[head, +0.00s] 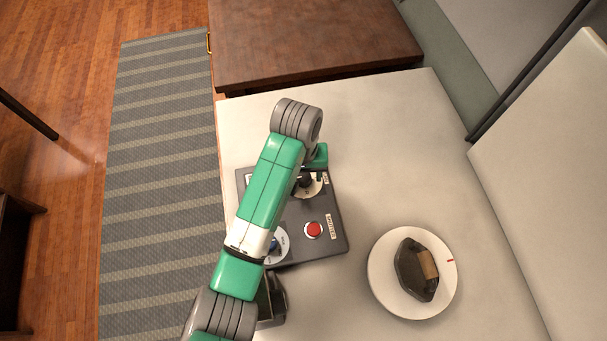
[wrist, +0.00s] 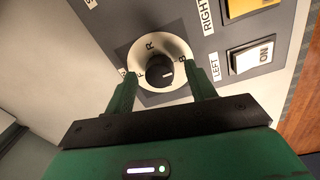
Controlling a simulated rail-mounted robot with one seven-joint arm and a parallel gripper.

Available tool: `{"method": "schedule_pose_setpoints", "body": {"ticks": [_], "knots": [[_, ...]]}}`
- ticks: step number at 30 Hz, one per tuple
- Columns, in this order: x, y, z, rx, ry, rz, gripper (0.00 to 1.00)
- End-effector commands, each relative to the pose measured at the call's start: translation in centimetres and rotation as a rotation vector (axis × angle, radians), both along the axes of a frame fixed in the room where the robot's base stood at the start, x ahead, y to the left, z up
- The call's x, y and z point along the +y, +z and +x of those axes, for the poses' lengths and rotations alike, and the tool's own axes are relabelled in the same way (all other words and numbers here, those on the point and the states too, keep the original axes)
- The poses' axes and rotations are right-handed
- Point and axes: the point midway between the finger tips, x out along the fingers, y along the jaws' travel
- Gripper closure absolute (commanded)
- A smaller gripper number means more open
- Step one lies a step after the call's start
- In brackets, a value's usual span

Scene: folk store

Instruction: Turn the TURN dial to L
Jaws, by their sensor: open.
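In the wrist view a black round dial knob (wrist: 154,74) sits on a white disc (wrist: 174,47) on the grey panel. Letters including R and what looks like B show around the disc; a white mark is on the knob's right side. No TURN label is readable. My gripper (wrist: 160,76) is open, its green fingers on either side of the knob; I cannot tell if they touch it. In the head view a black knob (head: 305,181) shows on the dark control box (head: 330,251), just below the arm's end. The fingers are hidden there.
The box also carries a red button (head: 314,230) and a blue knob (head: 274,245), partly behind my arm. A white rocker switch (wrist: 252,58) and a yellow one (wrist: 247,6) are right of the dial. A white plate (head: 381,297) holds a dark iron-like object (head: 411,271).

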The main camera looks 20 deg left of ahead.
Motion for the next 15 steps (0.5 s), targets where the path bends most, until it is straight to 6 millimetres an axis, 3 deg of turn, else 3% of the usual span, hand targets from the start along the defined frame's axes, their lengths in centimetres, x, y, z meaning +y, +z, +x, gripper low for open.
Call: {"method": "schedule_pose_setpoints", "body": {"ticks": [3, 11, 15], "knots": [[-0.01, -0.87, 0.03, -0.001, 0.001, 0.000, 0.45], [-0.05, -0.93, 0.05, -0.001, 0.000, 0.000, 0.47], [-0.06, -0.92, 0.05, -0.001, 0.000, 0.000, 0.74]]}}
